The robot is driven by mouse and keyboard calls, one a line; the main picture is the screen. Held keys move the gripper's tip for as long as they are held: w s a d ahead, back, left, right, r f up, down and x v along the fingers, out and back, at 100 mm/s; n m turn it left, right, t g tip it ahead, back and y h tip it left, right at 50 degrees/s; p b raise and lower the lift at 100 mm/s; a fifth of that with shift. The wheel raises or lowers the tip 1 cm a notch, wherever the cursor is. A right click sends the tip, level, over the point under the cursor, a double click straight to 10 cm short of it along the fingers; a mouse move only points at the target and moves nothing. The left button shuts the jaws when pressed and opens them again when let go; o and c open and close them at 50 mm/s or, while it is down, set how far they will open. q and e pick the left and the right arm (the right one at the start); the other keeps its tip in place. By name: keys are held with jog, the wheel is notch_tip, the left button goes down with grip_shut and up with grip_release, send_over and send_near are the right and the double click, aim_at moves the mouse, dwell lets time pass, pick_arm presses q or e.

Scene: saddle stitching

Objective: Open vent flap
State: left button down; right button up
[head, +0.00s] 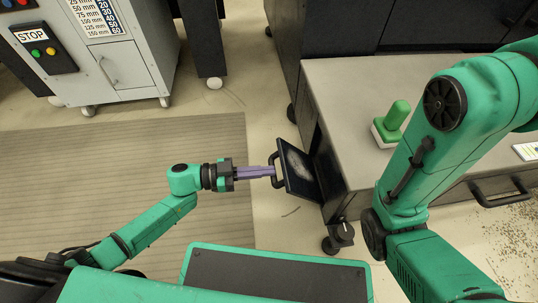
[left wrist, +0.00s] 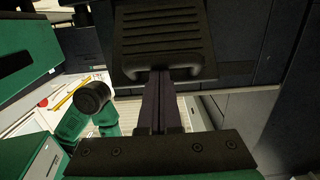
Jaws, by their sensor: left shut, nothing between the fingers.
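The vent flap (head: 299,172) is a dark panel on the left side of the grey-topped cabinet. In the head view it stands out at an angle from the cabinet, with a dark opening behind it. A dark loop handle (head: 274,160) is on its outer face. My left gripper (head: 272,171) has purple fingers shut together with nothing between them; the tips are at the handle. Whether they touch it I cannot tell. In the left wrist view the fingertips (left wrist: 160,74) meet the lower edge of a dark ribbed part (left wrist: 160,35). My right gripper is out of view.
The cabinet top (head: 345,85) carries a green-handled stamp-like object (head: 391,122). A caster (head: 338,238) is below the flap. A grey machine with a STOP panel (head: 40,45) stands at the upper left. A ribbed mat (head: 120,165) and open floor lie left of the flap.

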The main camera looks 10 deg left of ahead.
pick_arm(q)
notch_tip(320, 180, down, 13)
jog(key=a+b, duration=0.2)
jog(key=b, duration=0.3)
jog(key=shift+s+a, duration=0.2)
jog(key=shift+s, duration=0.2)
jog(key=shift+s+f, duration=0.1)
jog(key=shift+f, duration=0.15)
jog(key=r+p+v, duration=0.1)
jog(key=p+v, duration=0.1)
jog(key=v, duration=1.2)
jog(key=shift+a, duration=0.3)
